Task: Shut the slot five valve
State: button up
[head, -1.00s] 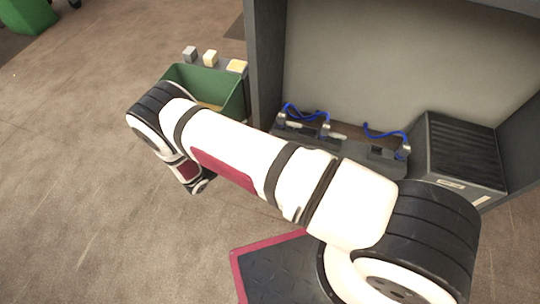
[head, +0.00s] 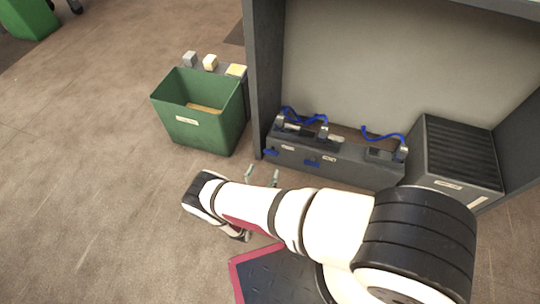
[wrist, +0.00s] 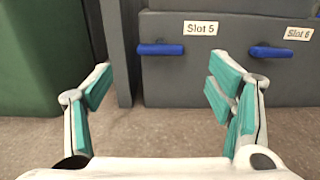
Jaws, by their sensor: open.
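The slot five valve has a blue bar handle (wrist: 160,50) lying level on the grey manifold front, below and left of the "Slot 5" label (wrist: 200,28). In the head view the same blue handle (head: 270,153) is at the manifold's left end. My gripper (wrist: 158,88) is open and empty, its teal-padded fingers spread to either side of the slot five handle in the picture. In the head view my gripper (head: 262,176) is low in front of the manifold's left end, apart from the handle.
The slot six blue handle (wrist: 271,53) is close on the right, also level. A green bin (head: 195,135) stands left of the dark gantry post (head: 257,80). A ribbed grey box (head: 455,150) is on the right. Blue hoses loop above the manifold (head: 345,167).

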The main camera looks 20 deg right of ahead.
aim_at(270, 154)
jog(key=x, duration=0.8)
jog(key=shift+w+d, duration=0.2)
jog(key=shift+w, duration=0.05)
jog(key=shift+c, duration=0.6)
jog(key=c, duration=1)
